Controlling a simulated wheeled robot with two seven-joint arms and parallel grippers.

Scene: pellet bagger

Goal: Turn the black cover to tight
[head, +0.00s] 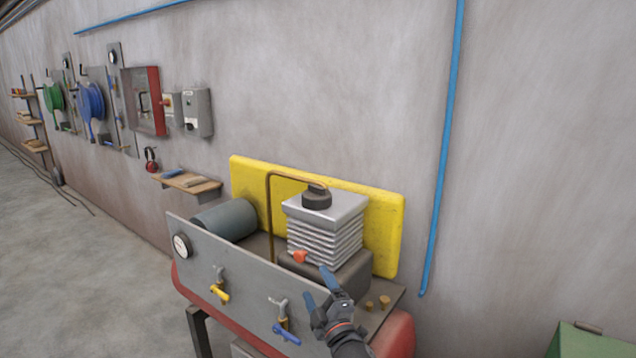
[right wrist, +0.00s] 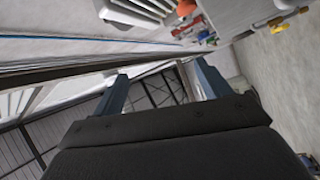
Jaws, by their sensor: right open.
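The black cover (head: 316,198) is a round dark cap on top of the grey finned block (head: 326,235) of the machine. A thin copper-coloured pipe (head: 270,205) arches over to the cap. Whether the cap is tight or loose cannot be told. My right gripper (head: 316,284) is open and empty, with its blue fingers spread, in front of and below the finned block. It is apart from the cover. In the right wrist view its two fingers (right wrist: 160,78) are wide apart with nothing between them. The cover is not visible there. My left gripper is not in view.
A yellow panel (head: 385,225) stands behind the block. A grey front plate (head: 245,275) carries a gauge (head: 181,246), a yellow-handled valve (head: 219,290) and a blue-handled valve (head: 284,330). An orange knob (head: 299,257) sits at the block's base. Space above the cover is open apart from the pipe.

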